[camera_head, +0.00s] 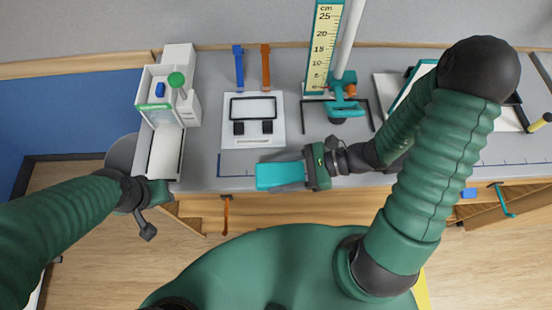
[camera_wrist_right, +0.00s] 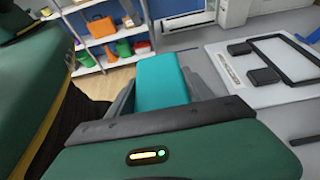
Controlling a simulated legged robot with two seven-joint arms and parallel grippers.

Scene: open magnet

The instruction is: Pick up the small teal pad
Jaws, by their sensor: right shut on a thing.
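The teal pad (camera_head: 277,176) is a flat rectangular block near the front edge of the grey bench in the head view. My right gripper (camera_head: 300,174) is shut on it, with the pad sticking out to the left of the fingers. In the right wrist view the teal pad (camera_wrist_right: 160,82) sits between the dark fingers of the right gripper (camera_wrist_right: 165,95). My left gripper (camera_head: 150,195) is at the left, by the bench's front edge and below the white tray; its fingers are too unclear to judge.
A white panel with a black frame (camera_head: 252,140) lies behind the pad. A ruled stand (camera_head: 322,50) with a teal clamp (camera_head: 343,100) rises behind.

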